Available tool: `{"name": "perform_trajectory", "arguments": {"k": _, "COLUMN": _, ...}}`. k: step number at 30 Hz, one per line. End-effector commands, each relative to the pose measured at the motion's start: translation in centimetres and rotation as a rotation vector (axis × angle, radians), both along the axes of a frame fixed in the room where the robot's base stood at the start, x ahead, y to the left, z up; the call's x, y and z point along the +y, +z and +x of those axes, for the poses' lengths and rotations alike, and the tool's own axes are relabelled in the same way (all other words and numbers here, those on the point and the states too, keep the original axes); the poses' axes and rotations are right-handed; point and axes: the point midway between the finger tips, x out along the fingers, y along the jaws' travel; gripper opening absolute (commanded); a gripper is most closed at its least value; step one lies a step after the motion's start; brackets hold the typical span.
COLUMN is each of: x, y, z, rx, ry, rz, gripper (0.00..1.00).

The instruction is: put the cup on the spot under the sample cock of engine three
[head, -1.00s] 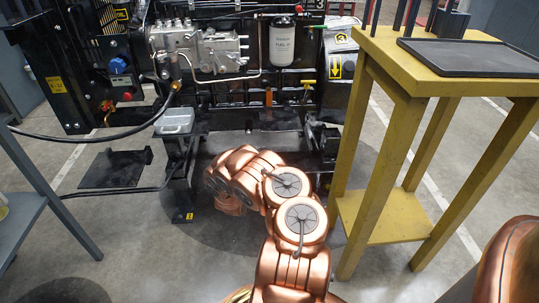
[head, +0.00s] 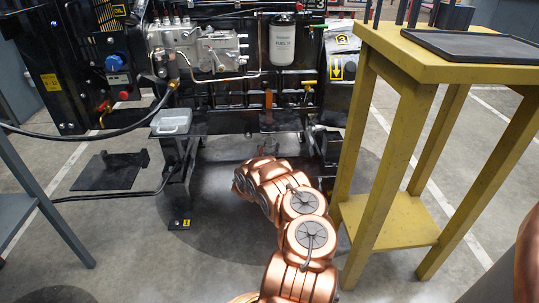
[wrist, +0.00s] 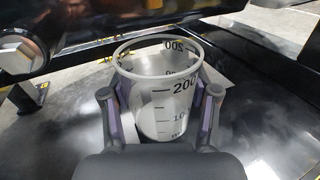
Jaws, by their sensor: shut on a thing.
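The cup (wrist: 165,105) is a clear, open-topped measuring cup with dark graduation marks, seen in the wrist view. It looks empty and about upright. My gripper (wrist: 160,95) is shut on it, one finger on each side of its wall. In the head view my copper arm reaches low toward the engine marked 3 (head: 290,75); the gripper and cup are hidden there. A small yellow-handled cock (head: 309,85) shows on the engine's lower front; I cannot tell for sure that it is the sample cock. The spot under it cannot be made out.
A yellow table (head: 400,120) with a black tray (head: 470,50) stands close on the right of my arm. A silver box (head: 173,121) sits on a black support at left. A cable crosses the left side. In the wrist view a dark engine part (wrist: 90,20) overhangs the cup.

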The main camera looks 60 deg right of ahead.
Motion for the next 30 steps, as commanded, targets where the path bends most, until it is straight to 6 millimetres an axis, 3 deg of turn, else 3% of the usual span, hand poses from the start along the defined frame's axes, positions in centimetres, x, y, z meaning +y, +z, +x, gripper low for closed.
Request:
{"name": "perform_trajectory", "arguments": {"k": 1, "x": 0.1, "y": -1.6, "z": -0.1, "rx": 0.0, "ry": -0.001, "rz": 0.004, "gripper": 0.26}}
{"name": "perform_trajectory", "arguments": {"k": 5, "x": 0.1, "y": -3.1, "z": 0.0, "rx": 0.0, "ry": 0.0, "rz": 0.003, "gripper": 0.26}}
{"name": "perform_trajectory", "arguments": {"k": 17, "x": 0.1, "y": -3.3, "z": 0.0, "rx": 0.002, "ry": 0.0, "rz": 0.003, "gripper": 0.26}}
{"name": "perform_trajectory", "arguments": {"k": 18, "x": 0.1, "y": -3.4, "z": -0.1, "rx": 0.002, "ry": -0.001, "rz": 0.003, "gripper": 0.61}}
{"name": "perform_trajectory", "arguments": {"k": 25, "x": 0.1, "y": -3.4, "z": -0.1, "rx": 0.001, "ry": 0.0, "rz": 0.003, "gripper": 0.85}}
{"name": "perform_trajectory", "arguments": {"k": 30, "x": 0.1, "y": -3.4, "z": 0.0, "rx": 0.001, "ry": 0.0, "rz": 0.003, "gripper": 0.85}}
